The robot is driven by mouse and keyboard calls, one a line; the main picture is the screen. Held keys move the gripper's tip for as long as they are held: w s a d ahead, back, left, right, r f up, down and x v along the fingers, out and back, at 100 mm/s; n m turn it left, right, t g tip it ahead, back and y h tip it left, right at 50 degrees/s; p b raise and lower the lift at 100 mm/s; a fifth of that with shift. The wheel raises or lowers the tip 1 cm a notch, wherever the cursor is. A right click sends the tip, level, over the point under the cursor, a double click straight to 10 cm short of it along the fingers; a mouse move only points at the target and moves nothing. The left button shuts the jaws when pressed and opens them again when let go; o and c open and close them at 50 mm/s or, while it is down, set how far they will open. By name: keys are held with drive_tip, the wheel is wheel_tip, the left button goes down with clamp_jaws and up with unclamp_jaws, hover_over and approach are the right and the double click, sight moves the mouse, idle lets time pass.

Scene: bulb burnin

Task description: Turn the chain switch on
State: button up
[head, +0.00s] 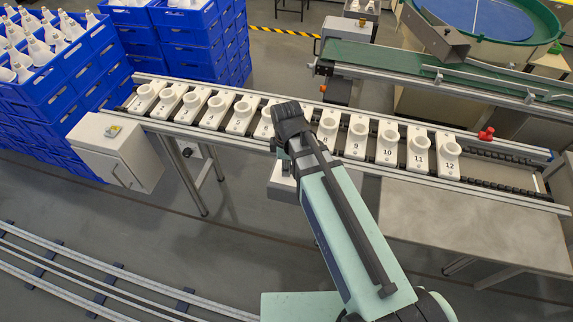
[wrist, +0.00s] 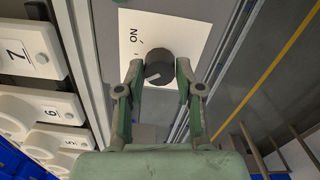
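The chain switch is a dark round knob (wrist: 159,67) with a white pointer line on a white plate (wrist: 185,30) marked ON. The ON mark is above and left of the knob. The pointer slants toward the lower left, not at ON. My gripper (wrist: 159,72) has one finger on each side of the knob. The fingers are apart, with a thin gap seeming to show on each side; contact is hard to judge. In the head view, my gripper (head: 290,118) reaches over the conveyor's near edge; the knob is hidden there.
Numbered white socket blocks (head: 388,142) stand in a row on the conveyor (head: 495,182). Blue crates (head: 70,85) stack at the left. A red button (head: 487,133) sits at the right.

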clamp_jaws()
drive_tip(key=shift+m, duration=0.3)
drive_tip(key=m+p, duration=0.1)
drive_tip(key=m, duration=0.8)
drive_tip(key=shift+w+d+m, duration=0.1)
drive_tip(key=shift+m, duration=0.2)
drive_tip(key=shift+m+p, duration=0.4)
drive_tip(key=shift+m, duration=1.4)
